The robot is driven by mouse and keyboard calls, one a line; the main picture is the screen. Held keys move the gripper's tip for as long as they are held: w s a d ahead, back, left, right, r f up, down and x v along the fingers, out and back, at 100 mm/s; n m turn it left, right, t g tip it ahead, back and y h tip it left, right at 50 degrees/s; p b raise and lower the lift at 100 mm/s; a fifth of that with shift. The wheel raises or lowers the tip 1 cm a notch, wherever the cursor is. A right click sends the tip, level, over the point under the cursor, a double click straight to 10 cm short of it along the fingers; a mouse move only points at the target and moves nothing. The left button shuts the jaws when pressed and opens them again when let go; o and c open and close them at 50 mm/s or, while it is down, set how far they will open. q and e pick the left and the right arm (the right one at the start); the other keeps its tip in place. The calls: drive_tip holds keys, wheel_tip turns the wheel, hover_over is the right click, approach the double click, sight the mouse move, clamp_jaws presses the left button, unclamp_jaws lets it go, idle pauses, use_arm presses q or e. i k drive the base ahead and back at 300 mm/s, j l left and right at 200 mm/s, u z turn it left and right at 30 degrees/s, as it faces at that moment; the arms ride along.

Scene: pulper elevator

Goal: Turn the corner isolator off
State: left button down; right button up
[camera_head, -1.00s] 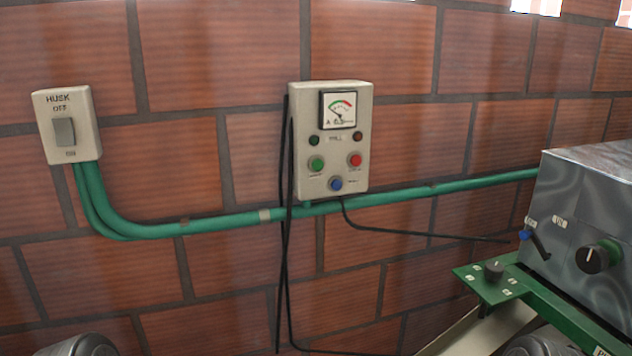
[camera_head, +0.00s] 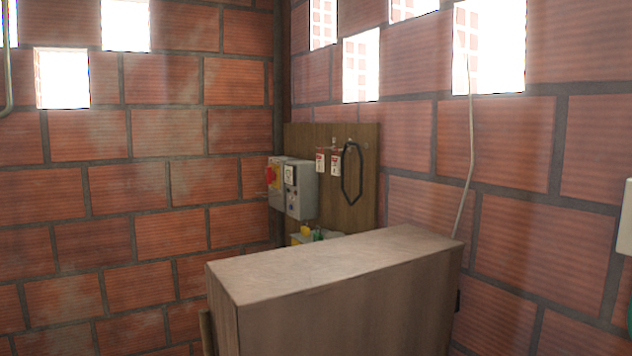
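The corner isolator looks to be the red rotary handle on a yellow plate (camera_head: 272,176), on the left side of a grey box (camera_head: 301,189) in the corner. The handle is seen at a steep angle and is small, so its position cannot be read. The grey box has a meter and small buttons on its front. It is fixed by a wooden board (camera_head: 356,205) on the right-hand wall. Neither of my grippers is in view.
A large wooden cabinet (camera_head: 335,262) stands in front of the corner and hides the board's lower part. Red tags (camera_head: 328,161) and a black loop (camera_head: 352,172) hang on the board. Yellow and green items (camera_head: 312,234) show behind the cabinet top. A pale cable (camera_head: 470,150) runs down the right wall.

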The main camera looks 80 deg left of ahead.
sight(271, 176)
drive_tip(key=u, duration=5)
drive_tip(key=i, duration=0.45)
drive_tip(key=i+l+z, duration=0.15)
drive_tip(key=i+z, duration=0.25)
drive_tip(key=i, duration=0.15)
drive_tip(key=i+z, duration=0.45)
drive_tip(key=i+j+z, duration=0.4)
drive_tip(key=i, duration=0.25)
drive_tip(key=i+j+z, duration=0.25)
drive_tip(key=i+z, duration=0.15)
drive_tip(key=i+l+z, duration=0.25)
drive_tip(key=i+z, duration=0.15)
drive_tip(key=i, duration=0.25)
drive_tip(key=i+z, duration=0.4)
drive_tip(key=i, duration=0.25)
drive_tip(key=i+j+z, duration=0.2)
drive_tip(key=i+z, duration=0.2)
drive_tip(key=i, duration=0.3)
drive_tip(key=z, duration=0.55)
